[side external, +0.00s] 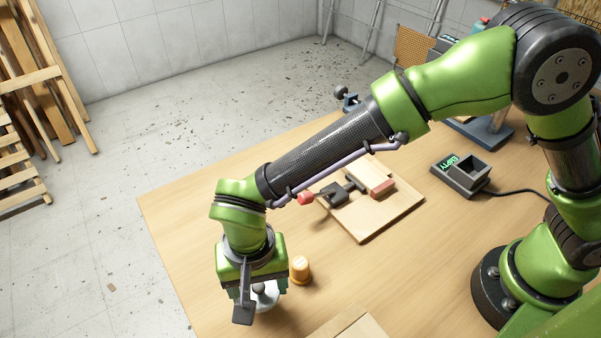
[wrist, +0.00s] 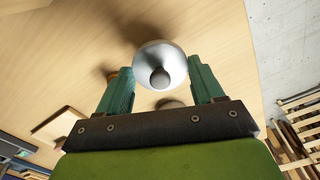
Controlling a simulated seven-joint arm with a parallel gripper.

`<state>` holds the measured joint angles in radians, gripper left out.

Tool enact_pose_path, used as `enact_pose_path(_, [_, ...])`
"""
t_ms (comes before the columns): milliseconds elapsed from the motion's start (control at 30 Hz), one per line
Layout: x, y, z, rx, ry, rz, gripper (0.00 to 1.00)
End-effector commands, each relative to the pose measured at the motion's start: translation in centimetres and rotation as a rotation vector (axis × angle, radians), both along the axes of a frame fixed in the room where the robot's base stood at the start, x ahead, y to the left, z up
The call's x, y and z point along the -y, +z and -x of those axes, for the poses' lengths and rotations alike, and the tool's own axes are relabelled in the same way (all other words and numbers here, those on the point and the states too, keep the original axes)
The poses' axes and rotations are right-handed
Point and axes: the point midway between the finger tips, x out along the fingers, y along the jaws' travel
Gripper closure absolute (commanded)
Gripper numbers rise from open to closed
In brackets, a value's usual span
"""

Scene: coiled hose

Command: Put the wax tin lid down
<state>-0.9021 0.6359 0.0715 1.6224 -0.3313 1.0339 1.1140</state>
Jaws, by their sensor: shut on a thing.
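The wax tin lid (wrist: 147,57) is a pale round disc with a dark ball knob in the middle. My gripper (wrist: 160,66) is shut on it, with the green fingers on either side of the lid in the wrist view. In the side external view the lid (side external: 270,298) shows partly beneath my gripper (side external: 254,300), low over the near left part of the table. Whether the lid touches the table I cannot tell. No tin can be made out clearly.
An orange-yellow cup-like piece (side external: 300,270) stands close to the right of my gripper on the wooden table (side external: 190,222). Farther back are a board with a clamp (side external: 375,218) and a dark device marked EMPTY (side external: 462,175). A pale wooden piece (side external: 350,325) lies at the front edge.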

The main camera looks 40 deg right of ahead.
Motion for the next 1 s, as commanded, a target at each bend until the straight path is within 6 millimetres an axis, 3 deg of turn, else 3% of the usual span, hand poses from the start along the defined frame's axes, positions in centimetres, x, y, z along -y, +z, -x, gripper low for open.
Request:
enact_pose_path(100, [-1.9,-0.3,-1.3,0.0,0.0,0.001,0.62])
enact_pose_path(267, [-3.0,-0.4,-2.1,0.0,0.001,0.0,0.62])
enact_pose_path(367, [-3.2,-0.7,-2.2,-0.001,0.002,0.002,0.62])
enact_pose_path(633, [-3.1,-3.8,-2.2,-0.002,0.002,0.001,0.62])
enact_pose_path(967, [-3.1,-4.1,-2.2,0.0,0.001,0.001,0.62])
enact_pose_path(1000, [-3.1,-4.2,-2.2,0.0,0.001,0.0,0.32])
